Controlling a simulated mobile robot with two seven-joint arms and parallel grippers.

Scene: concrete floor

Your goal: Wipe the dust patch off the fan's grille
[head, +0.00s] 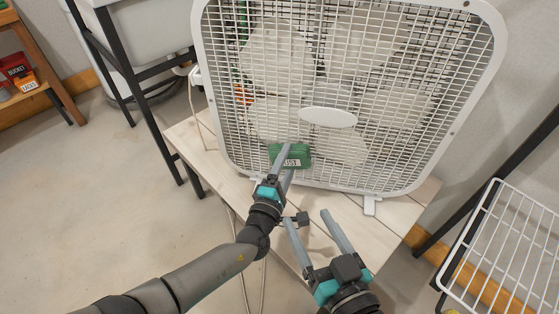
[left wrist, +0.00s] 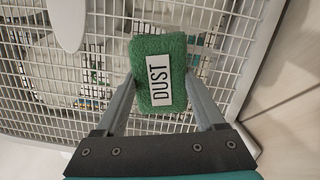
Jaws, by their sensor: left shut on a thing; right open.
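The white box fan (head: 327,192) stands upright on a light wooden bench, its square grille (head: 225,60) facing me. A green sponge (head: 300,151) with a white label, which reads DUST in the left wrist view (left wrist: 162,108), is at the lower left-centre of the grille, below the oval badge. My left gripper (head: 287,164) is shut on the sponge, with a finger on each side. I cannot tell whether the sponge touches the grille. I cannot clearly make out a dust patch. My right gripper (head: 307,217) is open and empty, lower right, over the bench.
The light wooden bench (head: 190,138) has bare boards around the fan. A white wire rack (head: 510,240) stands at the right. A white tub (head: 150,30) on a black frame is at the upper left, near a wooden shelf (head: 30,30). Concrete floor lies open at left.

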